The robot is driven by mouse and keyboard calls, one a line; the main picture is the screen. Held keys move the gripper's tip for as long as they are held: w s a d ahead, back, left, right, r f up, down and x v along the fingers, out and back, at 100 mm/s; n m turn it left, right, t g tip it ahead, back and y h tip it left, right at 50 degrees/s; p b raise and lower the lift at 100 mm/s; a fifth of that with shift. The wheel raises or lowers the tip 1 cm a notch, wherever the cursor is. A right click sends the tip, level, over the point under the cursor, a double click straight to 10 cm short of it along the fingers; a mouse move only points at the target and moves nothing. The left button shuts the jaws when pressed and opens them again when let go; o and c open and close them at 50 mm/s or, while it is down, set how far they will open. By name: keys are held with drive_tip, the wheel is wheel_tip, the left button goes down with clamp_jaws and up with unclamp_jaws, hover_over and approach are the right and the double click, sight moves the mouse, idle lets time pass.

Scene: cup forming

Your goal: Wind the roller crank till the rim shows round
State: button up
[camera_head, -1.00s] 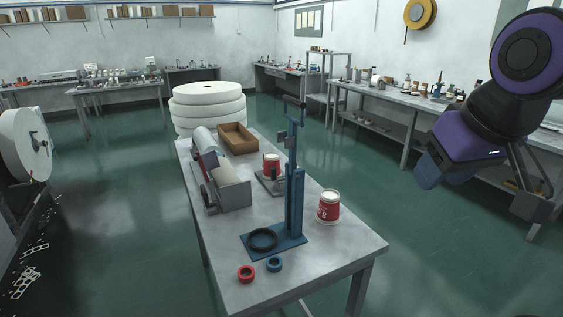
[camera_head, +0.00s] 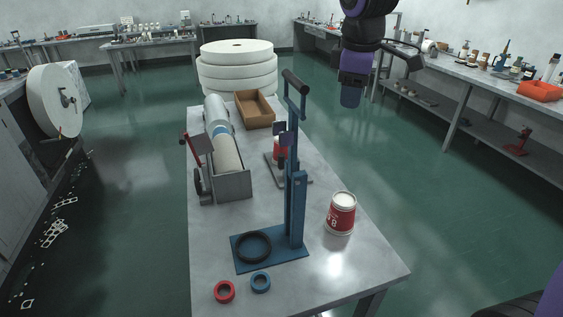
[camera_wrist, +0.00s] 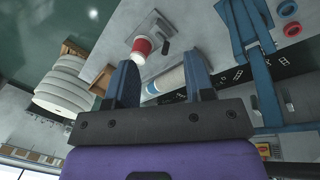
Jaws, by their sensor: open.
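My gripper (camera_head: 350,94) hangs above the far right side of the table, fingers apart; the wrist view shows it open and empty (camera_wrist: 161,78). A small grey plate fixture (camera_head: 293,180) stands behind the blue press, with a red-and-white cup (camera_head: 279,150) on it, partly hidden by the press. The wrist view shows that cup (camera_wrist: 142,46) beyond my fingertips, with a dark handle (camera_wrist: 165,44) beside it. I cannot tell the shape of the cup's rim. Left of it, a grey roller unit (camera_head: 232,185) carries a pale roll and a red-handled lever (camera_head: 185,146).
The tall blue press (camera_head: 297,205) with a black ring (camera_head: 254,246) stands in front. A second cup (camera_head: 341,214) is at right. Red (camera_head: 224,291) and blue (camera_head: 260,282) rings lie at the front. A brown tray (camera_head: 254,110) is at the back.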

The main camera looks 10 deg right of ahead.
drive_tip(key=w+a+f+n+g, duration=0.1)
drive_tip(key=w+a+f+n, duration=0.3)
drive_tip(key=w+a+f, duration=0.25)
drive_tip(key=n+g, duration=0.1)
drive_tip(key=n, duration=0.4)
hover_over(281, 167)
drive_tip(key=w, duration=0.1)
drive_tip(key=shift+y, duration=0.3)
wheel_tip(281, 167, down, 9)
drive_tip(key=shift+d+r, duration=0.1)
drive_tip(key=shift+d, duration=0.05)
drive_tip(key=shift+f+n, duration=0.3)
drive_tip(key=shift+f, duration=0.35)
wheel_tip(281, 167, down, 10)
drive_tip(key=shift+r, duration=0.15)
clamp_jaws()
